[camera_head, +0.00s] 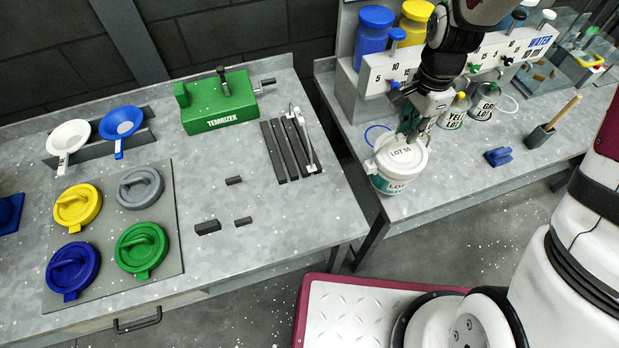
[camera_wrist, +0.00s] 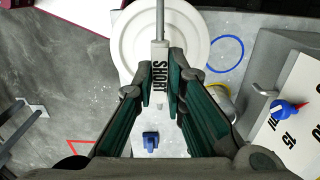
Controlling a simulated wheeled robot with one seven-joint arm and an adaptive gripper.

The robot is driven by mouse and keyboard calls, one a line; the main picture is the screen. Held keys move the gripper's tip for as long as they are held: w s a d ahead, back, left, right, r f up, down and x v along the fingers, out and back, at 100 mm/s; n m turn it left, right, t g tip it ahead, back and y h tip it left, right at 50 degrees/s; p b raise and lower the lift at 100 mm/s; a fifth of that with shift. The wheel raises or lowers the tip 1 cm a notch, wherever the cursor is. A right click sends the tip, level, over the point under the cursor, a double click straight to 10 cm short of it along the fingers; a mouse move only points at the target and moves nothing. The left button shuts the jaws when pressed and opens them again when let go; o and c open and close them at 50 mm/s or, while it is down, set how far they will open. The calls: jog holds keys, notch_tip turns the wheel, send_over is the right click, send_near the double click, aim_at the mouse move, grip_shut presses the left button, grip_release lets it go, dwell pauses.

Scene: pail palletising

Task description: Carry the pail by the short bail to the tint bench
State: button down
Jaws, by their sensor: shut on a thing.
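The bench carries tint dispensers. My gripper (camera_head: 408,132) is directly over the lid. In the wrist view, my gripper (camera_wrist: 160,82) is shut on the bail (camera_wrist: 160,22) at its grip marked SHORT, with a finger on each side. The pail's white lid (camera_wrist: 193,50) shows beneath it; the pail's wall is hidden there.
A blue ring (camera_head: 377,134) is marked behind the pail. A floor gap separates the benches.

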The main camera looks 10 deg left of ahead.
jog(key=shift+w+d+b, duration=0.15)
jog(key=shift+w+d, duration=0.3)
jog(key=shift+d, duration=0.5)
jog(key=shift+w+d+b, duration=0.15)
jog(key=shift+w+d, duration=0.35)
jog(key=shift+d, duration=0.4)
jog(key=shift+w+d+b, duration=0.15)
jog(key=shift+w+d, duration=0.3)
jog(key=shift+d, duration=0.5)
jog(key=shift+f+b, duration=0.5)
jog(key=shift+f, duration=1.1)
jog(key=c, duration=1.6)
grip_release()
jog(key=shift+o, duration=0.2)
jog(key=shift+r+p, duration=1.1)
jog(key=shift+r, duration=1.9)
